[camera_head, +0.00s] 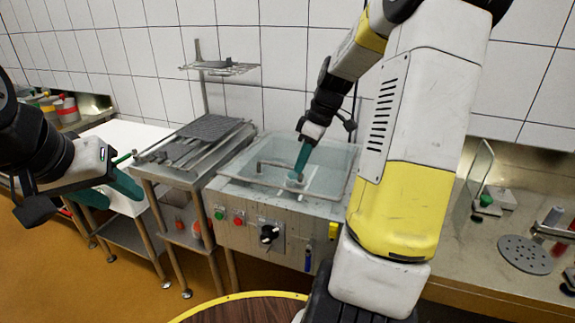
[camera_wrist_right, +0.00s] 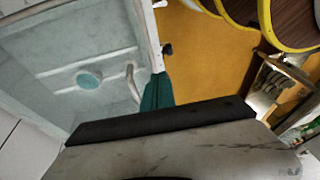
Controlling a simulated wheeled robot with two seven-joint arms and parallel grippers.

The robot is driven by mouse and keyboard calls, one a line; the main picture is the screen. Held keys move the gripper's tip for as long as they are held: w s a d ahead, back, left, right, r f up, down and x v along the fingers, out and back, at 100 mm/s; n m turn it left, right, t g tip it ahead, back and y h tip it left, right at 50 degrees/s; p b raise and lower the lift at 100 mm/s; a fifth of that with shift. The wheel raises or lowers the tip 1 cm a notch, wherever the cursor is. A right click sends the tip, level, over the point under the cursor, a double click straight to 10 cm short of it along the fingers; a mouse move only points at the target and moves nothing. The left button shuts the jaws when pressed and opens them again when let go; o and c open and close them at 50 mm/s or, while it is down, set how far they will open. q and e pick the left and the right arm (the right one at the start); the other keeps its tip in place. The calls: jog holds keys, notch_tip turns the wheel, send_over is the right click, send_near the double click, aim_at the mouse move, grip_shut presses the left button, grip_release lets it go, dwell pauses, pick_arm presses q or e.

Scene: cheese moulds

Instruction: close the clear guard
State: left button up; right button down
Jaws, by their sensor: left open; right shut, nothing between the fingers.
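The clear guard (camera_head: 335,158) is a pale, see-through sheet at the top of the steel machine (camera_head: 285,220). Its exact angle is hard to tell. A grey bar (camera_head: 275,164) runs across the guard area, and a bent bar (camera_wrist_right: 132,85) shows in the right wrist view beside my fingers. My right gripper (camera_head: 299,168) points down over the machine top, shut and empty, its teal fingers close to a pale round part. Contact is unclear. The teal fingers also show in the right wrist view (camera_wrist_right: 157,92). My left gripper (camera_head: 115,190) is open and empty, left of the machine.
A steel rack table (camera_head: 190,150) stands left of the machine. The machine front has buttons and a black knob (camera_head: 269,234). On the right counter are an upright clear pane (camera_head: 478,180) and a perforated disc (camera_head: 525,254). A round wooden top (camera_head: 240,310) is in front.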

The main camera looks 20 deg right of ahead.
jog(key=c, duration=2.2)
grip_release()
jog(key=v, duration=0.4)
jog(key=s+v, duration=0.1)
jog(key=v, duration=0.1)
jog(key=shift+s+a+r, duration=0.15)
jog(key=shift+a+r, duration=0.1)
jog(key=shift+r, duration=0.05)
jog(key=c, duration=1.8)
grip_release()
jog(key=shift+r, duration=0.2)
jog(key=o, duration=0.3)
jog(key=shift+w+a, duration=0.1)
jog(key=shift+w, duration=0.1)
jog(key=shift+o, duration=0.2)
jog(key=w+a+f+h, duration=0.2)
jog(key=w+a+h, duration=0.25)
jog(key=w, duration=0.55)
jog(key=shift+y, duration=0.25)
notch_tip(320, 180, down, 8)
jog(key=shift+w+d+r, duration=0.1)
grip_shut()
